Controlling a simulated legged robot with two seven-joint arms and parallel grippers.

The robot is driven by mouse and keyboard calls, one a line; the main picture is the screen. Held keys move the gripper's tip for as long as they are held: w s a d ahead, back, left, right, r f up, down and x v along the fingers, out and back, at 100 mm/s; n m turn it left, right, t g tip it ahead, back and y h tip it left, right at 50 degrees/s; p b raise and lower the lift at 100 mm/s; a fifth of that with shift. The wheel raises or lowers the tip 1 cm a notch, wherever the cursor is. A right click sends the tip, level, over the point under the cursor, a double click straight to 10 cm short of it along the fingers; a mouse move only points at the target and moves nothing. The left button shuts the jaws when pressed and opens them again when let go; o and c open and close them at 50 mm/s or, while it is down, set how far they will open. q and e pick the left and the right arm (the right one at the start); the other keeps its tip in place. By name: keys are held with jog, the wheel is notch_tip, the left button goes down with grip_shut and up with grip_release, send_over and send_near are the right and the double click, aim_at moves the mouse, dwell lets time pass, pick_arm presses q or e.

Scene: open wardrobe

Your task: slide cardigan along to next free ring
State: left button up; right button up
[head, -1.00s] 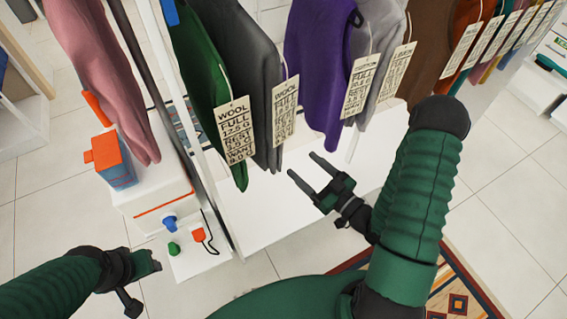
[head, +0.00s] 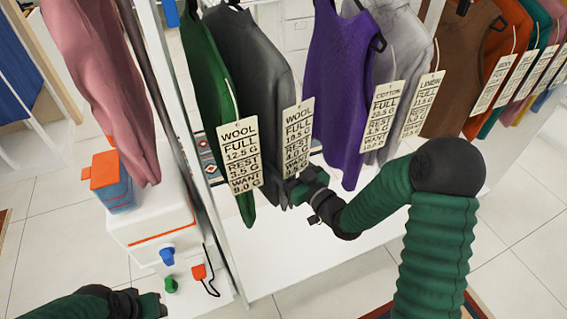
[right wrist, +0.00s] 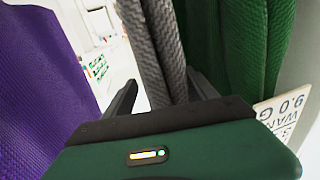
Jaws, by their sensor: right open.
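A dark grey knit garment (head: 255,70), which may be the cardigan, hangs between a green garment (head: 203,75) and a purple one (head: 345,90). My right gripper (head: 296,190) is at its lower part, just under its paper tag (head: 298,140). In the right wrist view the open fingers (right wrist: 160,95) stand on either side of the grey knit (right wrist: 155,45), with purple to the left and green to the right. The fingers are not shut on it. My left gripper (head: 152,304) is low at the left, away from the clothes; its jaw state is unclear. No rings are visible.
More tagged clothes, including a brown one (head: 462,60), hang to the right. A white box unit (head: 150,220) stands lower left. White wardrobe floor (head: 300,260) below is clear.

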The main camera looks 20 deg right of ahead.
jog(key=shift+a+r, duration=0.15)
jog(key=shift+a, duration=0.55)
jog(key=shift+c, duration=1.5)
jog(key=shift+d, duration=0.4)
jog(key=c, duration=0.9)
grip_shut()
pick_arm(q)
jog(key=shift+s+a, duration=0.1)
jog(key=shift+a, duration=0.3)
pick_arm(e)
jog(key=shift+a, duration=0.15)
pick_arm(q)
jog(key=shift+f, duration=0.1)
pick_arm(e)
jog(key=shift+d, duration=0.45)
pick_arm(q)
jog(key=shift+a, duration=0.1)
pick_arm(e)
jog(key=shift+d, duration=0.15)
